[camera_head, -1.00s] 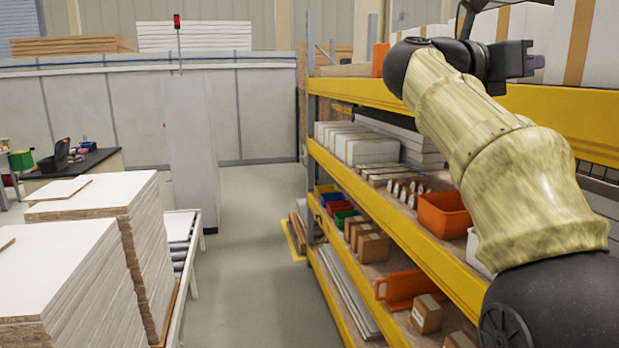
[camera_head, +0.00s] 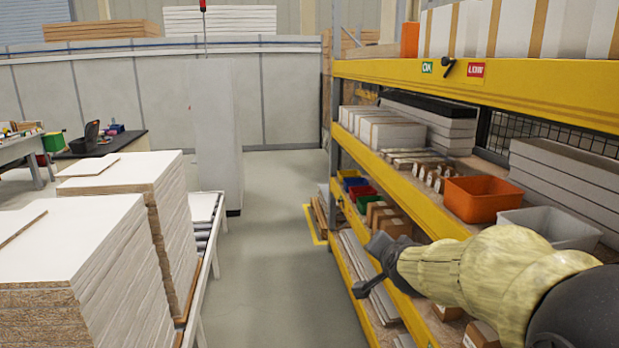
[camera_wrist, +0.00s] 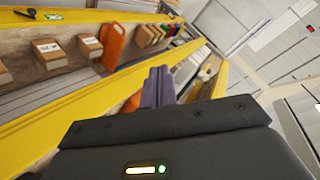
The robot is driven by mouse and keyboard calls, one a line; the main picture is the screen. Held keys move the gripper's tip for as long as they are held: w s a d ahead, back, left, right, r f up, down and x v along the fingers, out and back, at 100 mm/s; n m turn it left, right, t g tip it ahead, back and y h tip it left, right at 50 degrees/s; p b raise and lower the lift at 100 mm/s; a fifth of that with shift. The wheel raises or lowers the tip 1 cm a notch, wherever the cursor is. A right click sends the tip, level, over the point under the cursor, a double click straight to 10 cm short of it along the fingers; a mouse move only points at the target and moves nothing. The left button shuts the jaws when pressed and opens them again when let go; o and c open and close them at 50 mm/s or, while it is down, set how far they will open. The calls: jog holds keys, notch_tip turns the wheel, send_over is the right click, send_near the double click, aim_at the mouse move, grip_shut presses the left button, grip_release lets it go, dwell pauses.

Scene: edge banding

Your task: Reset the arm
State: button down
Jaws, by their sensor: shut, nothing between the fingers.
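In the wrist view my gripper (camera_wrist: 158,86) shows as two purple fingers lying together, shut with nothing between them. It points along the yellow-beamed shelf rack (camera_wrist: 95,100), with the rack's beams on both sides of it. In the head view my arm reaches in from the lower right, low and roughly level across the front of the rack (camera_head: 560,88). Its dark end is beside the lower shelf beam. The fingers cannot be made out there, and I cannot tell whether the arm touches the rack.
A black lever (camera_head: 448,67) sits on the upper beam between a green and a red sign. An orange bin (camera_head: 482,199) and a grey bin (camera_head: 552,228) stand on the shelf. Board stacks (camera_head: 75,240) stand left. The aisle floor (camera_head: 275,250) is clear.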

jog(key=s+f+n+g, duration=0.8)
jog(key=s+f+g, duration=0.1)
jog(key=s+f, duration=1.1)
jog(key=shift+s+a+n+g+y+b, duration=0.3)
jog(key=shift+s+a+b, duration=0.1)
jog(key=shift+s, duration=0.65)
